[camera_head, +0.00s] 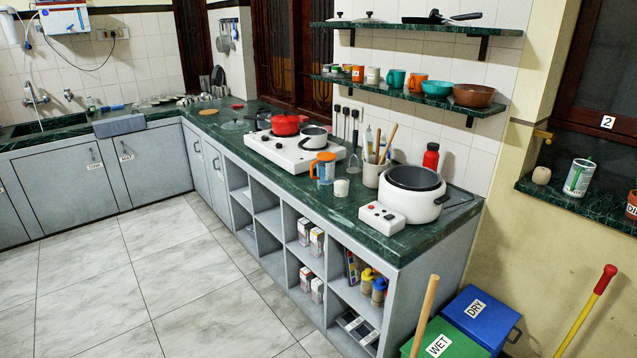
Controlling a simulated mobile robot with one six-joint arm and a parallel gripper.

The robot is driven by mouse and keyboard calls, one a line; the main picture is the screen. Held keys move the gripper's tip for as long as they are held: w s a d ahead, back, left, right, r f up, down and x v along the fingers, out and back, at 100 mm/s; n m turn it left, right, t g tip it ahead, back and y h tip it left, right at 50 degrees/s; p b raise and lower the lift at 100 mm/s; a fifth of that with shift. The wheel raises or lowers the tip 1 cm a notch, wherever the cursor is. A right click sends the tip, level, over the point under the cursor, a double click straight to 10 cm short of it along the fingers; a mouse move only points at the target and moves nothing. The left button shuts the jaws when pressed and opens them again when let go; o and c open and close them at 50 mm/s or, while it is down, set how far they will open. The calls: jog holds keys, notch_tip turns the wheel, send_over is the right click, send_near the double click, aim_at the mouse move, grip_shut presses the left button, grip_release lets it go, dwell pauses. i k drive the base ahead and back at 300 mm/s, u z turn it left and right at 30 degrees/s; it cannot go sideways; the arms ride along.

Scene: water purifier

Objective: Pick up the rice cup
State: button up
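A small white cup (341,187), which looks to be the rice cup, stands on the dark green countertop (308,198) near its front edge. It is just right of a clear jug with an orange lid and handle (322,168). A beige utensil holder (371,174) stands behind it to the right. A white cooker with a dark top (412,194) is farther right. Nothing covers the cup from this side; whether it holds anything is too small to tell. My gripper is not in view.
A white stove (292,152) with a red pot (287,124) and a steel pot (313,137) is left of the jug. Shelves hang above. The tiled floor (140,280) is clear in front.

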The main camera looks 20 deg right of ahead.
aim_at(341, 184)
jog(key=u, duration=0.65)
jog(key=i, duration=1.4)
jog(key=u, duration=0.4)
